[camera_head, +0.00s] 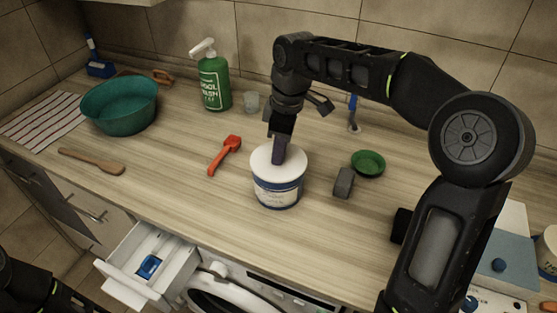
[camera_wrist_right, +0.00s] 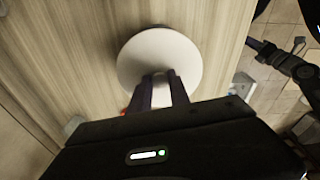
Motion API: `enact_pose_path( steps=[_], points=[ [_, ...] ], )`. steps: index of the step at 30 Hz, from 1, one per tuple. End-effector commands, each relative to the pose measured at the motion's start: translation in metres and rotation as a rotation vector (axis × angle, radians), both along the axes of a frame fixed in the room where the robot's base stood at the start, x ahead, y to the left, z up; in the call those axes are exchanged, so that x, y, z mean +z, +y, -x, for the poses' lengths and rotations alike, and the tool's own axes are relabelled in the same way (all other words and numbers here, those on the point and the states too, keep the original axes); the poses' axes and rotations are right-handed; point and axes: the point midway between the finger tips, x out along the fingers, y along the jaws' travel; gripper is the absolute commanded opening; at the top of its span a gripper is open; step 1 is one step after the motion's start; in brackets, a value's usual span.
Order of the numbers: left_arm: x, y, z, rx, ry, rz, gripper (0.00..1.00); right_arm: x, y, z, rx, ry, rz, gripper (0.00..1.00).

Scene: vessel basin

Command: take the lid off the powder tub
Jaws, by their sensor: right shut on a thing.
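The powder tub (camera_head: 277,192) is white with a blue band and a printed label, and stands upright on the wooden counter. Its round white lid (camera_head: 292,157) sits on top, with no clear gap below it. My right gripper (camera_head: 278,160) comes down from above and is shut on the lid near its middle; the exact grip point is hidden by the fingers. In the right wrist view the lid (camera_wrist_right: 160,52) is a white disc under the two fingers. My left arm shows only partly at the lower left, and its jaws cannot be made out.
An orange scoop (camera_head: 225,155) lies left of the tub; a grey block (camera_head: 344,183) and green dish (camera_head: 368,163) are to its right. A green soap bottle (camera_head: 214,84), glass (camera_head: 251,102) and teal basin (camera_head: 120,106) stand farther back. An open drawer (camera_head: 150,263) juts out below.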

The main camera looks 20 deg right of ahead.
Motion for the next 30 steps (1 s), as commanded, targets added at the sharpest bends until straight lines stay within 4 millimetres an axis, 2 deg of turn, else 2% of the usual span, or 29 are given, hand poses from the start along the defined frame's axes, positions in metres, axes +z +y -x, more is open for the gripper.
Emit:
enact_pose_path(
  steps=[1,4,20,23,29,30],
  points=[
    [0.0,0.0,0.0,0.0,0.0,0.0,0.4,0.0,0.0,0.0,0.0,0.0,0.0,0.09],
    [0.0,0.0,0.0,0.0,0.0,0.0,0.4,0.0,0.0,0.0,0.0,0.0,0.0,0.0],
    [-0.001,0.0,0.0,0.0,0.0,0.0,0.4,0.005,0.0,0.0,0.0,-0.001,0.0,0.0],
    [-0.002,0.0,0.0,0.0,-0.001,0.001,0.4,0.015,0.0,-0.001,-0.001,-0.003,0.0,0.0],
    [-0.004,0.0,-0.001,-0.001,-0.001,0.001,0.4,0.054,0.001,-0.001,0.0,-0.006,0.0,0.0],
    [0.012,0.0,0.0,0.001,0.001,-0.001,0.4,0.069,0.001,0.0,0.001,-0.002,0.0,0.0]
  ],
)
